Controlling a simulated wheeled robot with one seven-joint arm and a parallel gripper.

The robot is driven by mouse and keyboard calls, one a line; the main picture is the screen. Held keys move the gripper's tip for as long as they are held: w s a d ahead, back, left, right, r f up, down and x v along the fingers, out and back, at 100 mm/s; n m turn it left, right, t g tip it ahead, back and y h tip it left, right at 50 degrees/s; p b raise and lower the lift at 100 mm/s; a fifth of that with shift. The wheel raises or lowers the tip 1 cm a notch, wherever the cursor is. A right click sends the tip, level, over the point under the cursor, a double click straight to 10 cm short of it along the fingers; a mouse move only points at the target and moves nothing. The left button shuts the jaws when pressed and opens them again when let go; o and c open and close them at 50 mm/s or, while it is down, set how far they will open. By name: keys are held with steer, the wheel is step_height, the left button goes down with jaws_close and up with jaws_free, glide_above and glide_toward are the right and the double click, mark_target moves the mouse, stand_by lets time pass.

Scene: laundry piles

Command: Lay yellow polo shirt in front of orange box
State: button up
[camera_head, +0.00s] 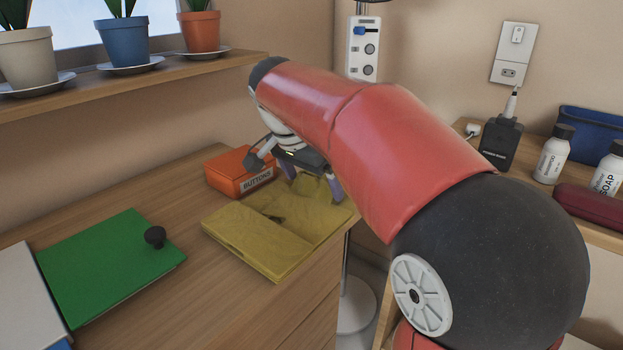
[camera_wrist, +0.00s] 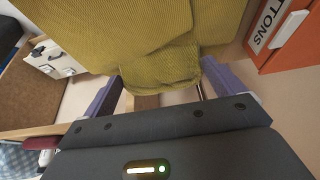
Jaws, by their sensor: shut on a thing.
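The yellow polo shirt (camera_head: 262,243) lies folded on the wooden dresser top, right before the orange box and close to the dresser's right edge. Its far end is bunched up at my gripper (camera_head: 311,178). In the wrist view the yellow polo shirt (camera_wrist: 130,35) fills the upper middle, with a fold of it between the purple fingers of my gripper (camera_wrist: 160,82). My gripper is shut on this fold. The orange box (camera_head: 240,172), labelled BUTTONS, stands behind the shirt, left of my gripper. The orange box (camera_wrist: 290,42) also shows at the wrist view's right.
Bare wood separates the green cloth from the shirt. A shelf with potted plants (camera_head: 125,42) runs along the wall.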

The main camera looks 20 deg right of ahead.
mark_target(296, 205)
steer(key=shift+f, duration=0.1)
steer(key=o, duration=0.7)
steer(key=p+v, duration=0.1)
steer(key=v, duration=1.1)
steer(key=shift+p, duration=0.4)
